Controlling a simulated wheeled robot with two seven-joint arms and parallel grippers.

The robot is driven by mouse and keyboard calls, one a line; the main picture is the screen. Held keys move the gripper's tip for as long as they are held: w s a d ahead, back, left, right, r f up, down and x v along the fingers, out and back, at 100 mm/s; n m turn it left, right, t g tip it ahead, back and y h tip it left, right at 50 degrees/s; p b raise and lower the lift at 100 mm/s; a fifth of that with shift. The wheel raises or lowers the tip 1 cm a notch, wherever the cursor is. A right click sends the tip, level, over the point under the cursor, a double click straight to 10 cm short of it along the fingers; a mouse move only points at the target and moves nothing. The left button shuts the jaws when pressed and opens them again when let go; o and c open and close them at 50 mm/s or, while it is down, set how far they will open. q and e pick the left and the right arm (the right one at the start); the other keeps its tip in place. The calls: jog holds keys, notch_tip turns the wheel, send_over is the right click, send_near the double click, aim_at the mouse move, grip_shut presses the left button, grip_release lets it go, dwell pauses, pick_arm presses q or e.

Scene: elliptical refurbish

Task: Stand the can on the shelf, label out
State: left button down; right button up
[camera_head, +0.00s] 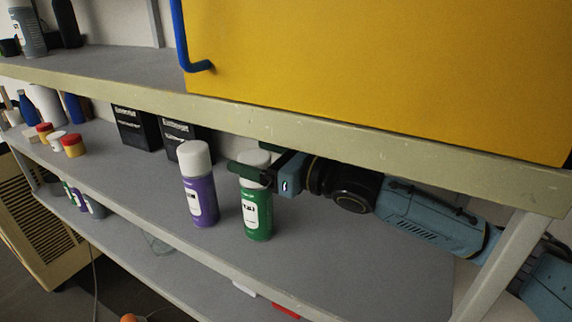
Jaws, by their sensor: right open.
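A green spray can (256,212) with a white cap stands upright on the middle shelf (330,250). Its white label with dark marks faces the front edge, turned towards me. My right gripper (250,160) reaches in from the right at the height of the can's cap. Its jaws are open, one finger in front of the cap and the other behind it. I cannot tell whether they touch the cap. The near finger hides part of the can's top. A purple can (199,190) with a white cap stands upright just to the left, its white label partly visible. My left gripper is out of view.
Black boxes (137,130) stand behind the cans. Red-lidded jars (73,146) stand further left. The upper shelf edge (300,130) runs close above my right arm, with a large yellow case (390,70) on it. An upright post (495,270) stands at right.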

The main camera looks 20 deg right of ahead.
jog(key=b+v, duration=0.3)
jog(key=v, duration=0.8)
jog(key=shift+b, duration=0.35)
jog(key=shift+d, duration=0.1)
